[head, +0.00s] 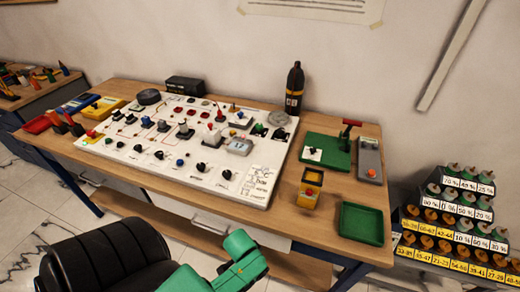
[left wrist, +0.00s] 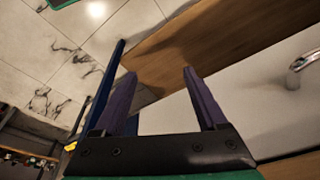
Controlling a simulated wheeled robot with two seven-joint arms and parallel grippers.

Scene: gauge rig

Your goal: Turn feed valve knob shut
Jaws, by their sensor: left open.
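A white panel board (head: 262,183) lies on the wooden bench in the head view, with several black knobs, switches and small dials on it. Black knobs (head: 201,167) stand along its front part. I cannot tell which one is the feed valve knob; the labels are too small to read. My left gripper (left wrist: 158,72) is open and empty in the left wrist view. Its two purple-grey fingers are apart, with the bench's side and the floor behind them, and no knob shows there. My right gripper is in neither view.
A drawer handle (left wrist: 303,60) shows in the wrist view.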

